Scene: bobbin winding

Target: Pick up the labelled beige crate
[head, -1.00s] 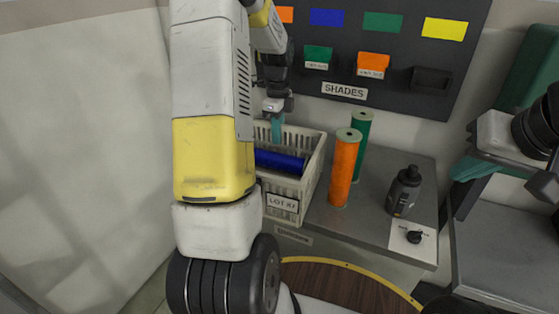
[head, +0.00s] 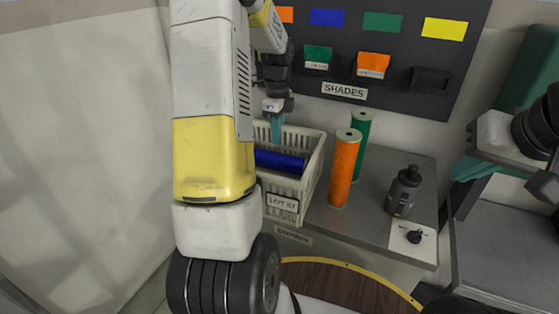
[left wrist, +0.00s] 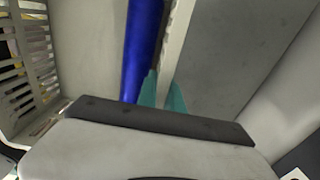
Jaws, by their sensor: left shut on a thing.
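The beige crate (head: 312,170) with its lot label (head: 283,204) stands upright at the left end of the grey bench. A blue bobbin (head: 280,160) lies inside it and also shows in the left wrist view (left wrist: 142,45). My left gripper (head: 277,130) reaches down at the crate's far side. In the left wrist view its teal fingers (left wrist: 163,95) straddle the crate's thin wall (left wrist: 176,35), shut on it. My left arm hides the crate's left part. My right gripper (head: 490,163) is at the right edge, away from the crate; its opening is unclear.
An orange bobbin (head: 345,170) and a green bobbin (head: 361,130) stand close to the crate's right. The shades board (head: 390,50) is behind.

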